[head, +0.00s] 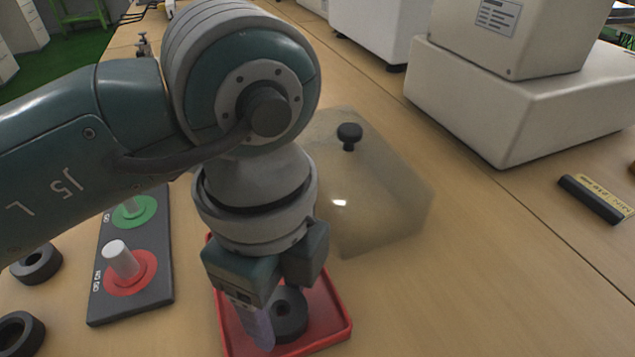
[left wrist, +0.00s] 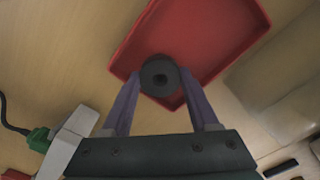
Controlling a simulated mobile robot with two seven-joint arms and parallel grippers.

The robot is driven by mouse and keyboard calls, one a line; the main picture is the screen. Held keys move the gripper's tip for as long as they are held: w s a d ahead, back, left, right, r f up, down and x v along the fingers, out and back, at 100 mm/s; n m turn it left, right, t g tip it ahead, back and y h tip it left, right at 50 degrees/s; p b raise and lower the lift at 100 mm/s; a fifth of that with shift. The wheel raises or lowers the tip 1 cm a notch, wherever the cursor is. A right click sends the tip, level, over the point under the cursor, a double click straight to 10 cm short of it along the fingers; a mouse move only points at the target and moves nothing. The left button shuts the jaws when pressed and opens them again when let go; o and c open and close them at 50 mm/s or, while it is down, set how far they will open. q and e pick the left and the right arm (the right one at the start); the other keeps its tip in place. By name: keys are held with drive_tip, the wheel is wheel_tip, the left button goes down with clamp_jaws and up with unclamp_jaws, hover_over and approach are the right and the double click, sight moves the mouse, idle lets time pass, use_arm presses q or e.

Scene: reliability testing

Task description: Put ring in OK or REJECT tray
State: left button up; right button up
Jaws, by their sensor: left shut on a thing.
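A dark grey ring (head: 290,313) with a small centre hole is gripped by my left gripper (head: 273,325). In the left wrist view the ring (left wrist: 159,76) sits between the two purple fingers of the gripper (left wrist: 160,88). The red tray (head: 333,322) lies under the ring and gripper, and its floor and rim also show in the left wrist view (left wrist: 215,45). I cannot tell whether the ring touches the tray floor. My arm hides part of the tray. No green tray shows clearly. My right gripper is not in view.
A dark gauge board (head: 165,265) with pegs on green and red discs stands left of the tray. Two more rings (head: 37,263) (head: 18,335) lie at the left. A clear cover with a black knob (head: 349,135) stands behind the tray. White machines (head: 520,100) fill the back right.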

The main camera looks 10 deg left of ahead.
use_arm(q)
drive_tip(key=shift+f, duration=0.25)
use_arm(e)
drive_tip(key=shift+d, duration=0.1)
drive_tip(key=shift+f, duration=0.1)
use_arm(q)
drive_tip(key=shift+f, duration=0.2)
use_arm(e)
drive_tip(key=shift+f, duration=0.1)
use_arm(q)
drive_tip(key=o, duration=1)
drive_tip(key=shift+o, duration=0.2)
wheel_tip(320, 180, up, 12)
drive_tip(key=p, duration=0.4)
drive_tip(key=shift+r, duration=0.25)
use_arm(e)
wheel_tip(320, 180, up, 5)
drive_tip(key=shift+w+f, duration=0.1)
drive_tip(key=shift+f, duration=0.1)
